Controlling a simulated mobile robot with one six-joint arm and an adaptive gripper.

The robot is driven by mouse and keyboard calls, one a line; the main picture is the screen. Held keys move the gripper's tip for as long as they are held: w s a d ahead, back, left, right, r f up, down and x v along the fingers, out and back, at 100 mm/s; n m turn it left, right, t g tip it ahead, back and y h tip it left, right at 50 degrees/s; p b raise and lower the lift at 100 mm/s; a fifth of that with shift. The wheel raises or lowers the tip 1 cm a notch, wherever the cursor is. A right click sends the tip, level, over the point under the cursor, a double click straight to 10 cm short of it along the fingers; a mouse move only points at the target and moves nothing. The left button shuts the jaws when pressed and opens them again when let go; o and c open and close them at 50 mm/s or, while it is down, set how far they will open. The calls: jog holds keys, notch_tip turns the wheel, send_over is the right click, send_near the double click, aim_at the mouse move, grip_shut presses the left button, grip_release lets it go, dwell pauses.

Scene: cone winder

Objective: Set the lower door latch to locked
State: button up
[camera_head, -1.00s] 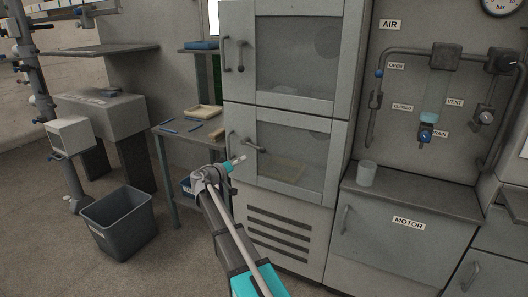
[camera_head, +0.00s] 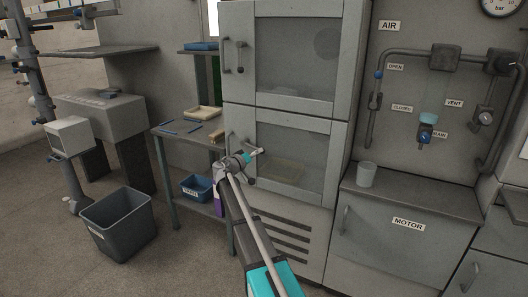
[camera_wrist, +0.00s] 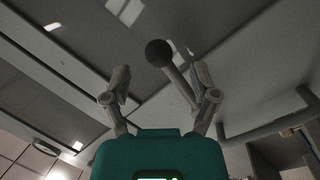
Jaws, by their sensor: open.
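The lower door (camera_head: 285,160) of the grey cabinet is closed, with a window in it. Its latch is mostly hidden behind my gripper in the head view. In the wrist view a latch lever (camera_wrist: 180,84) ends in a dark ball knob (camera_wrist: 158,53). My gripper (camera_wrist: 162,85) is open, with one finger on each side of the lever. The lever lies nearer the right finger; I cannot tell whether they touch. In the head view my gripper (camera_head: 257,154) is at the lower door's left side.
A bar handle (camera_head: 231,142) is on the lower door's left edge; it also shows in the wrist view (camera_wrist: 268,127). The upper door (camera_head: 295,55) has its own latch (camera_head: 240,57), pointing down. A small table (camera_head: 185,135) stands left. A bin (camera_head: 120,222) is on the floor.

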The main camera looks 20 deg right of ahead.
jog(key=shift+x, duration=1.9)
jog(key=shift+c, duration=0.2)
grip_shut()
jog(key=shift+d, duration=0.3)
jog(key=shift+a, duration=0.2)
